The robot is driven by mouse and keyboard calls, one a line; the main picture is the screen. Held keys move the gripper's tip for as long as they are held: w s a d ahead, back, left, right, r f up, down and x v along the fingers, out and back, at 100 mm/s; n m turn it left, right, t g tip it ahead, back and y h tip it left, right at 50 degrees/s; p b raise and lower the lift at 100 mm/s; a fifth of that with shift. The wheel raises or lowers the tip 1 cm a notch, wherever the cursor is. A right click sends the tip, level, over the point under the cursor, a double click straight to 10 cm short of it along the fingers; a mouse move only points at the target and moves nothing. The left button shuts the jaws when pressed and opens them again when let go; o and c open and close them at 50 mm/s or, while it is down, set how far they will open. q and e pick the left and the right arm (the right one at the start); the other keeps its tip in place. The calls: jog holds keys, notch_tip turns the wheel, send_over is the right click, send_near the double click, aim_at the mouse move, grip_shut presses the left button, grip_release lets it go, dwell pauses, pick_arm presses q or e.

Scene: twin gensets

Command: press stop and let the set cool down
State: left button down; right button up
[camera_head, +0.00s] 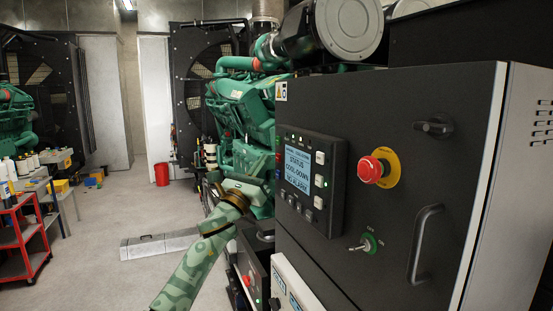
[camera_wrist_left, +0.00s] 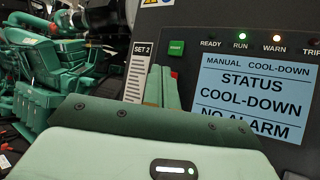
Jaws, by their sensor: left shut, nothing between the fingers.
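The set's control module (camera_head: 325,205) stands out from the dark cabinet door in the head view. In the left wrist view its screen (camera_wrist_left: 253,98) reads MANUAL COOL-DOWN, STATUS COOL-DOWN, NO ALARM. The RUN lamp (camera_wrist_left: 241,46) glows green and the WARN lamp (camera_wrist_left: 276,49) orange-red. A green button (camera_wrist_left: 177,47) shows left of the screen. A red button (camera_wrist_left: 174,75) below it is partly hidden by my fingers. My left gripper (camera_wrist_left: 161,83) is shut and empty, close in front of the buttons. I cannot tell whether it touches them. My right gripper is not in view.
A red emergency-stop knob (camera_head: 372,169), a key switch (camera_head: 367,244) and a door handle (camera_head: 424,246) sit right of the module. The green engine (camera_head: 245,105) is behind. A red trolley (camera_head: 22,238) stands at the left. The floor between is mostly clear.

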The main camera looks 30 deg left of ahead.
pick_arm(q)
jog(key=shift+s+a, duration=0.1)
jog(key=shift+s, duration=0.05)
jog(key=s+a, duration=0.3)
jog(key=s, duration=0.1)
jog(key=shift+s+a+p, duration=0.2)
jog(key=shift+a+p, duration=0.1)
jog(key=shift+a, duration=0.1)
dwell(0.8)
